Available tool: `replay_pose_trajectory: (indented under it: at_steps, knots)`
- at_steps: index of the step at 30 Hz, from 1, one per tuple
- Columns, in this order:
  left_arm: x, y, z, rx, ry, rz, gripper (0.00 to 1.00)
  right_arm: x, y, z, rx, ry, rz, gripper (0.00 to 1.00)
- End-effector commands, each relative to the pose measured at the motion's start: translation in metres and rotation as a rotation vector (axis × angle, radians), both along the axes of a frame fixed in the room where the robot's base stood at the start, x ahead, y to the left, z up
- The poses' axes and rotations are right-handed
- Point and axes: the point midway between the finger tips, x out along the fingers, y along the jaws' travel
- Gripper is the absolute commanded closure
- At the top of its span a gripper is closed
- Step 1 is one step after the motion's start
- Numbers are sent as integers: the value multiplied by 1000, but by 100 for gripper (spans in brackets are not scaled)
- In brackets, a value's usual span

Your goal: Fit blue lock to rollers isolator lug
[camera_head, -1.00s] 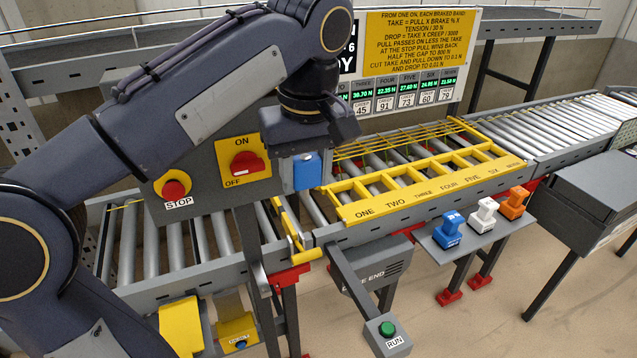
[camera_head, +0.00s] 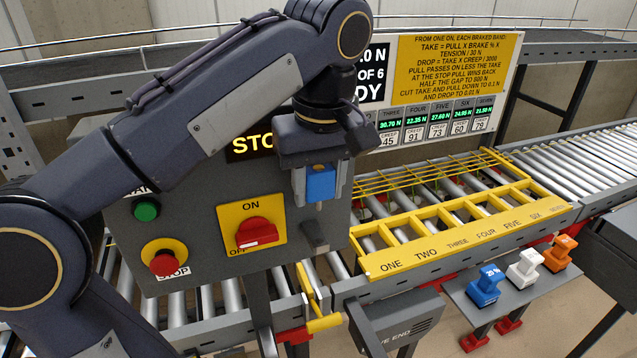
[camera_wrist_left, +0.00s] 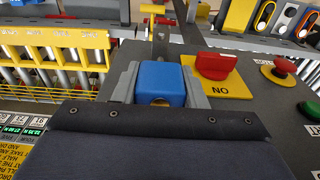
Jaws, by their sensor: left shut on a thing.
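The blue lock (camera_head: 321,183) is between the fingers of my left gripper (camera_head: 320,197), which is shut on it. In the left wrist view the lock (camera_wrist_left: 160,83) sits between the two grey fingers, with a round opening in its near face. The rollers isolator (camera_head: 257,233) is a red handle on a yellow ON/OFF plate, with its handle roughly level. It also shows in the left wrist view (camera_wrist_left: 214,66), beside the gripper. A dark grey tab (camera_head: 315,236), perhaps the lug, sticks out right of the plate, below the held lock. The lock looks apart from it. My right gripper is out of view.
The grey panel also carries a green button (camera_head: 147,210) and a red stop button (camera_head: 164,262). A yellow slotted frame (camera_head: 400,257) lies on the roller conveyor at right. Blue, white and orange stamp-like blocks (camera_head: 487,285) stand on a side shelf.

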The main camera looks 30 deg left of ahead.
Motion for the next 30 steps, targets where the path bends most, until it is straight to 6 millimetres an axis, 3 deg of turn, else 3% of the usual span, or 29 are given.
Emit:
replay_pose_trajectory:
  at_steps: [17, 30]
  knots:
    - [0, 0, -4, 0, 0, 0, 78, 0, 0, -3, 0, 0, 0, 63]
    - [-1, 0, -41, 0, 0, 0, 78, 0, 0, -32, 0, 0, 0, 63]
